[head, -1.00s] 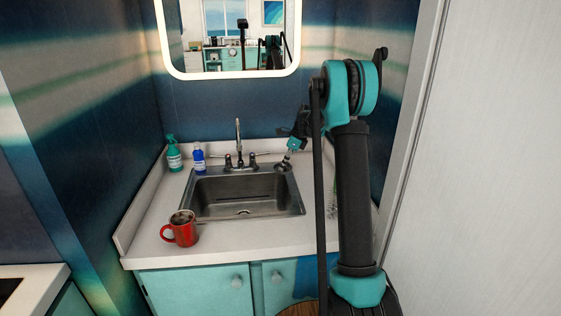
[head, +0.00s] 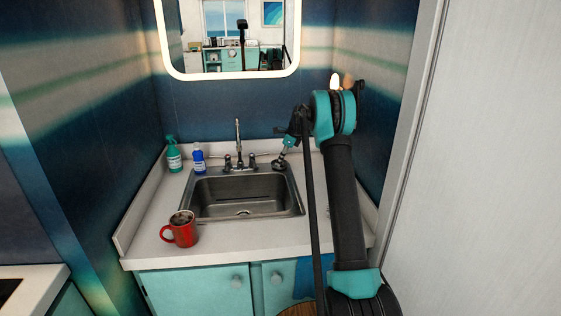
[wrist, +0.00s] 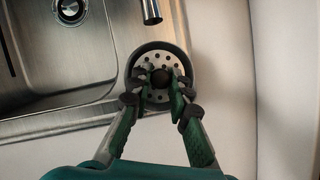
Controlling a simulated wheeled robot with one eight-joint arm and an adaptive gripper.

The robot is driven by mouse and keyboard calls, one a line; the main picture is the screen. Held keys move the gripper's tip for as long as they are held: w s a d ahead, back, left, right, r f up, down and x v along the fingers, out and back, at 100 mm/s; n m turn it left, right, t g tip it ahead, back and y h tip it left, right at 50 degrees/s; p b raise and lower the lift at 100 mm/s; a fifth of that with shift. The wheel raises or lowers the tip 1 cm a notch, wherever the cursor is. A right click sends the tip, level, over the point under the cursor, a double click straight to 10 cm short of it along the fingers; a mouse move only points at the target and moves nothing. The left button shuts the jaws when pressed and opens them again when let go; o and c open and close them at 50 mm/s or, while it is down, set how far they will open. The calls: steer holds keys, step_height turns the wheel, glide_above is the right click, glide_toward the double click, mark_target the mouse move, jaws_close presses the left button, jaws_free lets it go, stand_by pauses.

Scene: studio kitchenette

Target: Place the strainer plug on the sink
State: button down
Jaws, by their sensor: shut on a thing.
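The strainer plug (wrist: 148,64) is a round metal disc with holes and a dark knob. My gripper (wrist: 161,88) is shut on its knob. In the wrist view the plug overlaps the sink's right rim near the counter; I cannot tell whether it touches. In the head view my gripper (head: 285,151) holds the plug (head: 279,164) at the back right corner of the sink (head: 298,206), right of the faucet. The sink is a steel basin set in the counter, and its drain (wrist: 70,10) shows in the wrist view.
The faucet (head: 238,145) with its handles stands behind the basin; its spout (wrist: 151,10) is close to the plug in the wrist view. A green spray bottle (head: 174,156) and a blue bottle (head: 198,157) stand at the back left. A red mug (head: 184,230) sits on the front left counter.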

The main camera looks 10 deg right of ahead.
steer(key=shift+f, duration=0.2)
steer(key=c, duration=1.4)
jaws_free()
steer(key=shift+r, duration=0.15)
steer(key=v, duration=1.2)
steer(key=shift+s+r, duration=0.1)
